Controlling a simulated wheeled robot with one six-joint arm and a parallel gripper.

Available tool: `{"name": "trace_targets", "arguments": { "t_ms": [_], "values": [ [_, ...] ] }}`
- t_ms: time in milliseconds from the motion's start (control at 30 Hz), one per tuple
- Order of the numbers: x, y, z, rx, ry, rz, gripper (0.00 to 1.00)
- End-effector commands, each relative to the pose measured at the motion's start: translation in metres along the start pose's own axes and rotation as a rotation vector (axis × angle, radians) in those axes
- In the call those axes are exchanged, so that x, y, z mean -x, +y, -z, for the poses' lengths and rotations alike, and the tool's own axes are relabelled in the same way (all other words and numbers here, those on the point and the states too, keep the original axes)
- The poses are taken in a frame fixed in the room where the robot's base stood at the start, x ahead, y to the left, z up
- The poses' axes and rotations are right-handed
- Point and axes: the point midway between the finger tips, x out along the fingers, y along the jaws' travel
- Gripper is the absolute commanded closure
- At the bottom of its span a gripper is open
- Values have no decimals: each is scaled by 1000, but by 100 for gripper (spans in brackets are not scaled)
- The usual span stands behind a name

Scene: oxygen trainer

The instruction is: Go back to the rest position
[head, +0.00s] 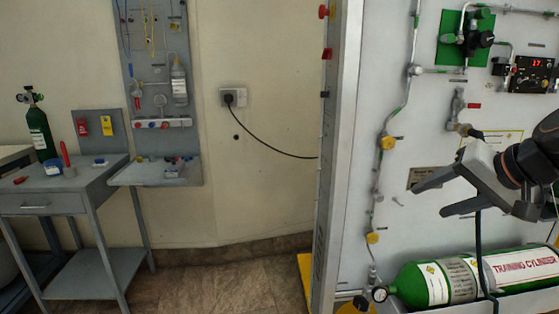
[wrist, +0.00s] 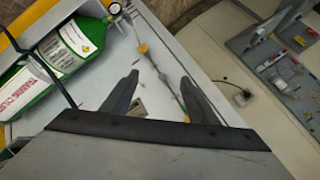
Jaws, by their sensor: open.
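My gripper (head: 427,197) is at the right of the head view, in front of the white trainer panel (head: 395,230). Its two dark fingers are spread apart, with nothing between them. In the wrist view my gripper (wrist: 158,82) also shows open and empty, with the panel behind it. The cylinder shows at the upper left in the wrist view (wrist: 78,46).
Pipes with yellow valve handles (head: 387,142) run up the panel close to my gripper. A black hose (head: 478,240) hangs beside the fingers. A grey workbench (head: 70,190) with tools and a green bottle (head: 40,130) stands at the left. The middle floor (head: 220,285) is clear.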

Motion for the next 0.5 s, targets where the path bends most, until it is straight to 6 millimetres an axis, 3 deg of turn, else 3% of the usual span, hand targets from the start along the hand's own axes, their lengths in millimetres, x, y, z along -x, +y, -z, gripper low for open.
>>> {"name": "trace_targets", "arguments": {
  "t_ms": [33, 200, 500],
  "values": [
    [-9, 4, -20, 33, -32, -24, 47],
    [-30, 27, -76, 139, -116, -115, 47],
    [-56, 79, -159, 371, -225, -263, 47]
  ]
}}
